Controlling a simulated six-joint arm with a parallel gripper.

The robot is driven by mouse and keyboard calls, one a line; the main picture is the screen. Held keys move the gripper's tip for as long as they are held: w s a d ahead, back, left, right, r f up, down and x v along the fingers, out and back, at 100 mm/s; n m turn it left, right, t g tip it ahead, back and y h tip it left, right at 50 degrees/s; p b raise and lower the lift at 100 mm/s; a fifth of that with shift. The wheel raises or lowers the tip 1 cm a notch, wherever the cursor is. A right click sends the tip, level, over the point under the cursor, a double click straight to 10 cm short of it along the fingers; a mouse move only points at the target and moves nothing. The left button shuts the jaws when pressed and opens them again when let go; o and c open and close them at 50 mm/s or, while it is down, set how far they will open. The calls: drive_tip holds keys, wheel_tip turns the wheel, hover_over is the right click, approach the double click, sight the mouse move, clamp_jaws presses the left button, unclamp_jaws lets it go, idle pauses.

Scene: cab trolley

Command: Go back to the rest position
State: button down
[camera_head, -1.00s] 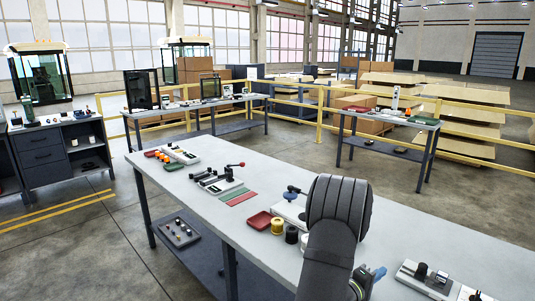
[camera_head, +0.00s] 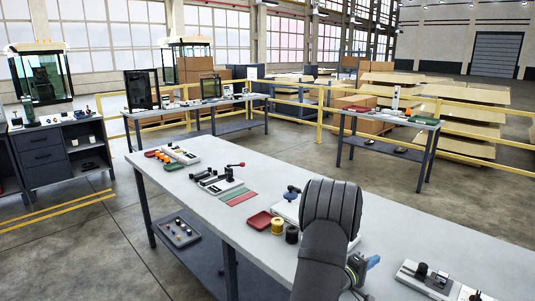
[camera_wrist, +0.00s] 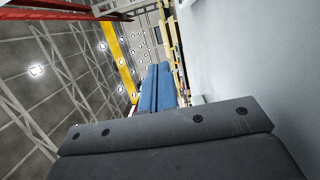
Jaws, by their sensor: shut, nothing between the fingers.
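My gripper shows in the wrist view as two blue fingers (camera_wrist: 158,88) that lie side by side with no gap, shut and empty. In the head view a blue fingertip of my gripper (camera_head: 373,262) shows low beside my dark arm, above the grey workbench (camera_head: 235,209). The wrist view looks past the fingers along a pale surface to the hall's roof beams and lamps, tilted on its side. My arm hides part of the bench and of the device behind it.
A red tray (camera_head: 259,220), a yellow round piece (camera_head: 278,226) and a black one (camera_head: 292,234) stand left of my arm. A fixture with black knobs (camera_head: 425,278) is to the right. A lever device (camera_head: 219,181) and coloured mats (camera_head: 238,197) lie farther left.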

drive_tip(key=v, duration=0.3)
drive_tip(key=shift+s+a, duration=0.15)
drive_tip(key=shift+a, duration=0.2)
drive_tip(key=shift+w+d+m+t+y, duration=0.3)
drive_tip(key=shift+w+d+m+y, duration=0.1)
drive_tip(key=shift+d+y, duration=0.15)
drive_tip(key=shift+w+d+f+m+y, duration=0.2)
drive_tip(key=shift+w+d+m+y, duration=0.3)
drive_tip(key=shift+w+m+y, duration=0.3)
drive_tip(key=shift+w+d+f+m+y, duration=0.2)
drive_tip(key=shift+w+d+m+y, duration=0.25)
drive_tip(key=shift+y, duration=0.5)
drive_tip(key=shift+d+f+m+y, duration=0.15)
drive_tip(key=shift+d+m+y, duration=0.3)
drive_tip(key=shift+m+y, duration=0.35)
drive_tip(key=shift+s+d+f+m+y, duration=0.2)
drive_tip(key=shift+d+m+y, duration=0.3)
drive_tip(key=shift+m+y, duration=0.35)
drive_tip(key=shift+s+d+f+m+g+y, duration=0.1)
drive_tip(key=shift+s+d+m+g+y, duration=0.25)
drive_tip(key=shift+s+m+g+y, duration=0.35)
